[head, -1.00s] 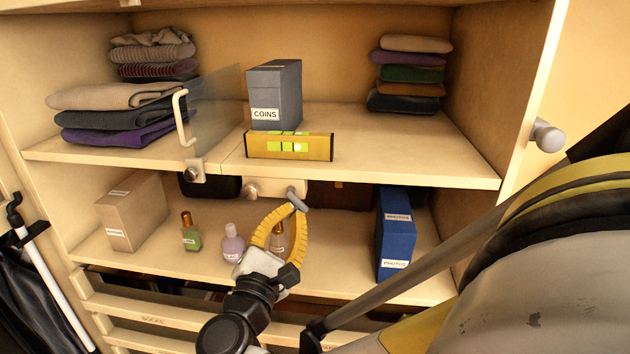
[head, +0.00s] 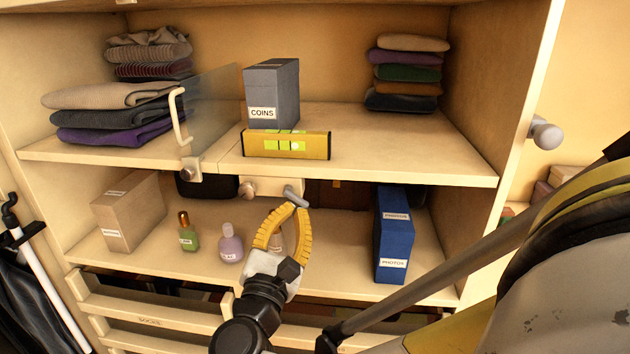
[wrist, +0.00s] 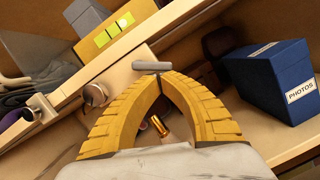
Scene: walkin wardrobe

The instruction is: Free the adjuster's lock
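The adjuster is a pale block (head: 268,187) under the front edge of the middle shelf, with a round metal knob (head: 246,188) at its left end and a small grey lever (head: 295,196) at its right end. The lever, which looks like the lock, slants down to the right. In the wrist view the lever (wrist: 150,66) lies just past the fingertips, and the knob (wrist: 95,94) is to the left. My yellow gripper (head: 297,206) has its fingertips together at the lever. I cannot tell whether they pinch it or only touch it.
A yellow spirit level (head: 287,145) lies on the shelf above, in front of the COINS box (head: 272,95). Small bottles (head: 230,243) stand close left of my gripper. A blue PHOTOS box (head: 394,235) stands to the right. A clear panel with a handle (head: 180,118) is upper left.

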